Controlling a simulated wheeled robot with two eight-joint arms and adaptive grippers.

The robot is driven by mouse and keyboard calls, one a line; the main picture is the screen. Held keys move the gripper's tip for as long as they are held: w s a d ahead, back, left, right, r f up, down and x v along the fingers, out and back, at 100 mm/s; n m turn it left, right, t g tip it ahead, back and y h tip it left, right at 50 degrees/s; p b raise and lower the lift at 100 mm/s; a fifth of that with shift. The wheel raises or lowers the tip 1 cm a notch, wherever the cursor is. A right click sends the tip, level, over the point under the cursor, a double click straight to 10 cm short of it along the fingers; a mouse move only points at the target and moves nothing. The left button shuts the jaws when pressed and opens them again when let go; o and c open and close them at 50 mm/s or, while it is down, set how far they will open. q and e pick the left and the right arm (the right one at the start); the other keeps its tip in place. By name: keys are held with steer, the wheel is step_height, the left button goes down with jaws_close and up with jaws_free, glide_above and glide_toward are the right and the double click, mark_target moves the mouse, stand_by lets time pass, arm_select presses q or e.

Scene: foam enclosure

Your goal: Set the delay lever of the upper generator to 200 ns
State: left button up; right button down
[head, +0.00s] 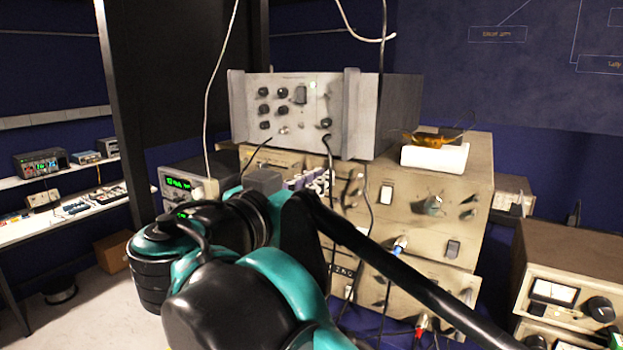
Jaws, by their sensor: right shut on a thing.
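The upper generator (350,200) is a beige instrument in the stack, below a grey unit. A row of small pale levers (318,181) shows on its front, partly hidden by my right arm. My right gripper (268,181) is at the left end of this row, shut on what appears to be a lever. Its fingertips and the held lever are largely hidden, so the lever's exact setting cannot be read. My left gripper is out of view.
A grey knobbed unit (290,108) sits on top of the stack. A small meter with a green display (178,183) stands to the left. Cables hang before the panels. A white box with amber glasses (434,157) lies on the right unit. A beige meter unit (553,292) stands lower right.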

steer(key=shift+s+d, duration=0.3)
steer(key=shift+d, duration=0.25)
steer(key=c, duration=1.7)
jaws_free()
steer(key=shift+a, duration=0.15)
steer(key=shift+s, duration=0.1)
steer(key=v, duration=1.2)
